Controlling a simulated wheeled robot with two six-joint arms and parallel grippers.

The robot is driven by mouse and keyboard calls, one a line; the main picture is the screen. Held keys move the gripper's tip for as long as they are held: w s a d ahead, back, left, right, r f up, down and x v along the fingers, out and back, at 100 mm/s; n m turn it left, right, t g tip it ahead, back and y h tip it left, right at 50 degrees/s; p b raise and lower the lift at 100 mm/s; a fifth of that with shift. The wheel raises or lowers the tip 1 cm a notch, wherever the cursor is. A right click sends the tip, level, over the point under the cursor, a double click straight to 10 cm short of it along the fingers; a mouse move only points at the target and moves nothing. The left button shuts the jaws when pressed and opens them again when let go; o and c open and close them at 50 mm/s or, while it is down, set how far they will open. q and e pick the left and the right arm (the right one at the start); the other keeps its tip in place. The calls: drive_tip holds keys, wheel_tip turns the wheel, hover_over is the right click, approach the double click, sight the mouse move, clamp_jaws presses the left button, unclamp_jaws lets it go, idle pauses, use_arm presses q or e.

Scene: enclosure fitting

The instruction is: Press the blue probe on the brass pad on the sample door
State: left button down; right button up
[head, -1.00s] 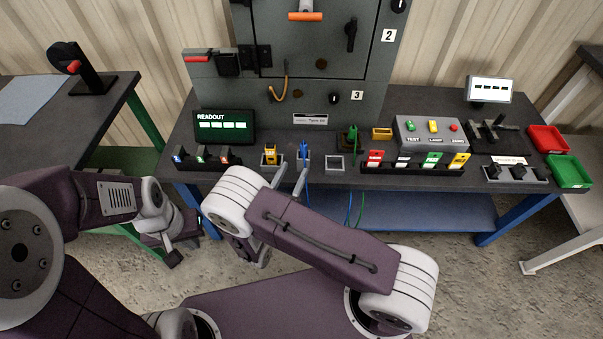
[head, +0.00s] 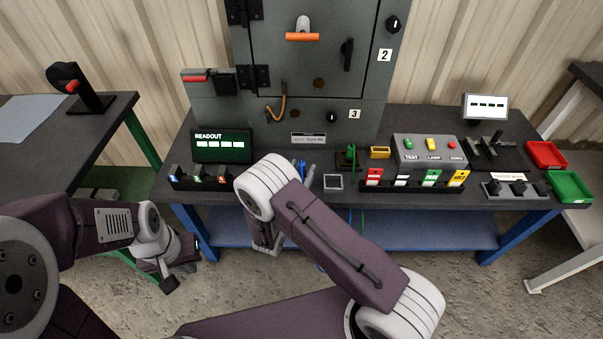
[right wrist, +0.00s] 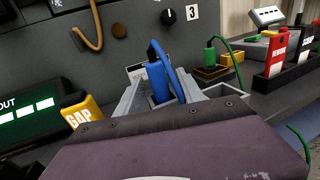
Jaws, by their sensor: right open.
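The blue probe (head: 301,168) stands upright in a holder on the bench, partly hidden by my right arm in the head view. In the right wrist view the blue probe (right wrist: 157,80) stands between the grey fingers of my right gripper (right wrist: 160,95), which is open around it. In the head view my right gripper (head: 309,174) is mostly hidden behind its own arm. The grey cabinet door (head: 320,55) has a small brownish round pad (head: 318,83) near its lower edge. My left gripper (head: 166,270) hangs low in front of the bench; its jaws are unclear.
An empty square holder (head: 333,182) sits between blue and green. The readout screen (head: 222,146) is at left. An orange handle (head: 302,37) projects from the door.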

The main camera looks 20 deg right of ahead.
clamp_jaws()
wheel_tip(320, 180, up, 10)
drive_tip(key=p, duration=0.3)
drive_tip(key=shift+f, duration=0.15)
drive_tip(key=shift+r, duration=0.25)
